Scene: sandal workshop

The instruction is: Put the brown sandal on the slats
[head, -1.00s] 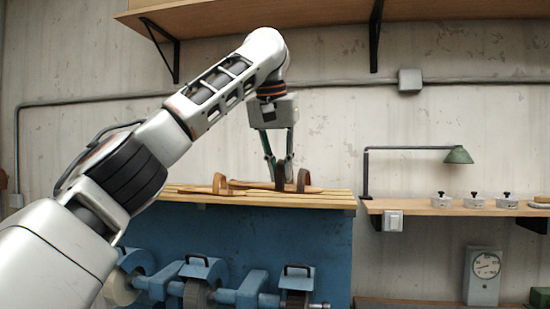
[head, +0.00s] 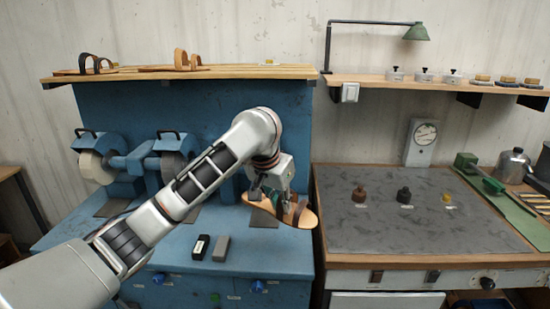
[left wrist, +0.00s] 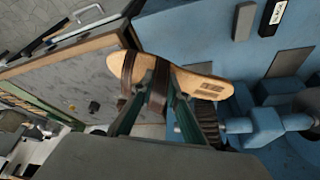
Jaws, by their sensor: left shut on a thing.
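My left gripper (head: 277,196) is shut on the brown sandal (head: 304,216), which has a light tan sole and dark brown straps. It holds the sandal in the air in front of the blue machine bench, clear of any surface. In the left wrist view, the sandal's sole (left wrist: 205,82) lies across the fingertips, and the fingers meet it at the brown straps (left wrist: 159,78). The slats (head: 225,72) form a wooden shelf at the back. A dark-strapped sandal (head: 97,64) and a tan-strapped sandal (head: 182,60) stand on them. My right gripper is not in view.
A yellow tag (head: 268,62) is at the slats' right part. Blue grinding machines (head: 130,160) stand below the slats. A black block (head: 200,246) and a grey block (head: 221,248) lie on the blue bench. A lamp (head: 417,32) stands over the right shelf.

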